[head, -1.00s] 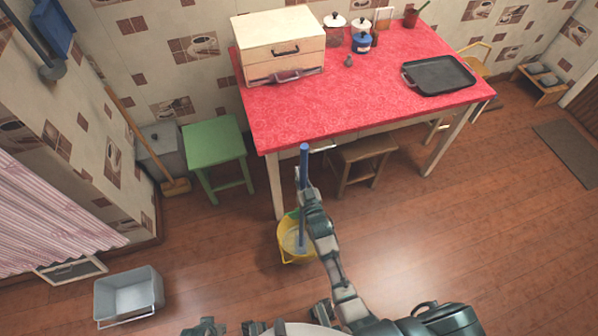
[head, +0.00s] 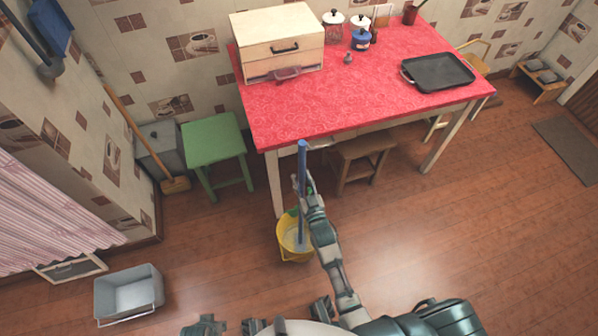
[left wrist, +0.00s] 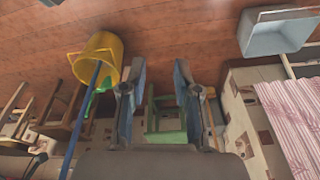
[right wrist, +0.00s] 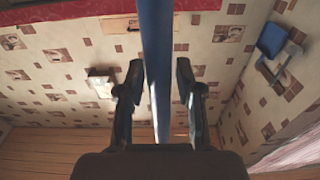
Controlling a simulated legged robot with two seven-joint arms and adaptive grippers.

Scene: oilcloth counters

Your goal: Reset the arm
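My right gripper (head: 309,188) is at the blue pole (head: 302,165), which stands nearly upright in the yellow bucket (head: 283,240) on the floor. In the right wrist view the fingers of my right gripper (right wrist: 158,85) are apart, one on each side of the blue pole (right wrist: 157,40), with gaps beside it. How deep the pole sits between them is unclear. In the left wrist view my left gripper (left wrist: 160,85) is open and empty. The yellow bucket (left wrist: 97,55) and pole (left wrist: 85,115) also show there, left of its fingers.
A red-topped table (head: 350,105) stands just beyond the bucket, with a wooden stool (head: 362,150) beneath it. A green stool (head: 212,142) stands left of the table. A grey basin (head: 128,293) lies at front left.

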